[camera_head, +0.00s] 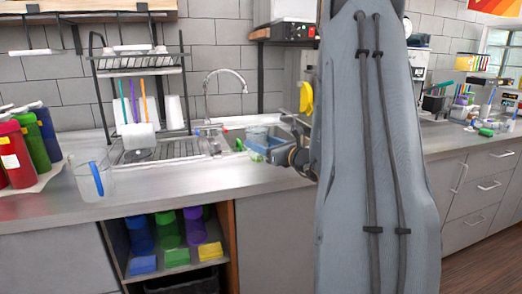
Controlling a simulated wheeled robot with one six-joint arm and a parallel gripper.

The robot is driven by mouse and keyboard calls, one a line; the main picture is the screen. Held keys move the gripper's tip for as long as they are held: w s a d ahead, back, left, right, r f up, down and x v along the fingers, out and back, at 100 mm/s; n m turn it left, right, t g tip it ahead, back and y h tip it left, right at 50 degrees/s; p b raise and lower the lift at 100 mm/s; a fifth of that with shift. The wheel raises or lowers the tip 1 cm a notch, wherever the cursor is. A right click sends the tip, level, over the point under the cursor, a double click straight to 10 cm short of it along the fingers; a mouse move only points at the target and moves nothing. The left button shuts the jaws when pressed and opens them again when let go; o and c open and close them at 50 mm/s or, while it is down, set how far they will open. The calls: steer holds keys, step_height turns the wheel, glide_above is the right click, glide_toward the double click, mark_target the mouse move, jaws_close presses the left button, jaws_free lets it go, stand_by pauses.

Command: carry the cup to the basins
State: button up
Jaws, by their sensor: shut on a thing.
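My gripper (279,153) shows small at the left edge of my grey arm, over the sink and pointing left. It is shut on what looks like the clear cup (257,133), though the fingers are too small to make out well. The cup is over the sink basin (232,133), near a bluish container; I cannot tell whether it touches anything below. My arm hides the right part of the sink area.
A tap (207,95) arches behind the sink. A drying rack (140,63) stands left of it. A clear pitcher with a blue handle (93,176) and several coloured bottles (31,140) stand at left. The front counter (190,181) is mostly free.

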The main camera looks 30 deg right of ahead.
steer(key=shift+f, duration=1.2)
steer(key=shift+f, duration=0.15)
steer(key=o, duration=1.4)
